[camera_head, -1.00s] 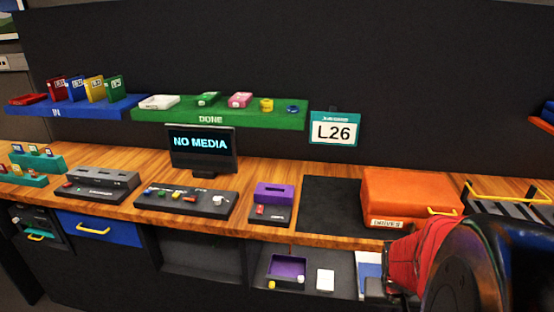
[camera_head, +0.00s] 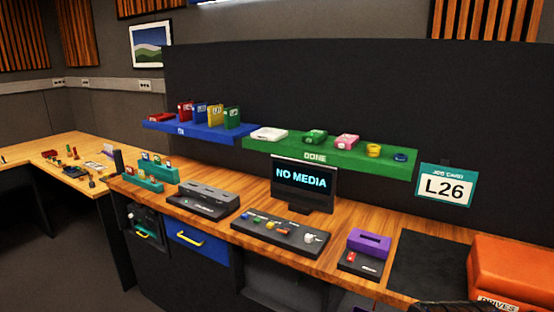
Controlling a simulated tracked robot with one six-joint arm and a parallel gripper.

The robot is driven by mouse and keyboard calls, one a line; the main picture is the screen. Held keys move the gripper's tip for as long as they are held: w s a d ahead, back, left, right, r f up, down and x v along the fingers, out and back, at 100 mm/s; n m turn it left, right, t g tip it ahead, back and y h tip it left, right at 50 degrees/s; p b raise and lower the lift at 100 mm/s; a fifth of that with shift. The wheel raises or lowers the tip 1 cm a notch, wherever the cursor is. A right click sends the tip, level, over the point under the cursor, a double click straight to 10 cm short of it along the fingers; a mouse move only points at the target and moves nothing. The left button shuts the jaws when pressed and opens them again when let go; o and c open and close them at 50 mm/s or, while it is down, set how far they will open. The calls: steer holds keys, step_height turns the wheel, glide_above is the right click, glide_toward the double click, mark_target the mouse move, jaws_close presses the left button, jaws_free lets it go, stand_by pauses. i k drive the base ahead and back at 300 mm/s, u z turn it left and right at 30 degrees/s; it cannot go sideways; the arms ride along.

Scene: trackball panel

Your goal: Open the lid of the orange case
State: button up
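The orange case (camera_head: 510,268) sits on the wooden bench at the far right of the head view, cut off by the right edge. Its lid looks closed. A white label reading DRIVES (camera_head: 500,303) shows low on its front; its yellow handle is out of the frame. A dark part at the bottom edge below the case is too cut off to make out. My gripper's fingers do not show.
A dark mat (camera_head: 432,262) lies left of the case. Further left stand a purple slotted box (camera_head: 369,243), a button panel (camera_head: 279,234) and a NO MEDIA screen (camera_head: 303,182). A green DONE shelf (camera_head: 330,158) and an L26 card (camera_head: 446,187) are above.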

mark_target(521, 272)
steer(key=z, duration=1.6)
steer(key=k, duration=0.65)
steer(key=u, duration=0.5)
steer(key=i, duration=0.95)
steer(key=u, duration=0.2)
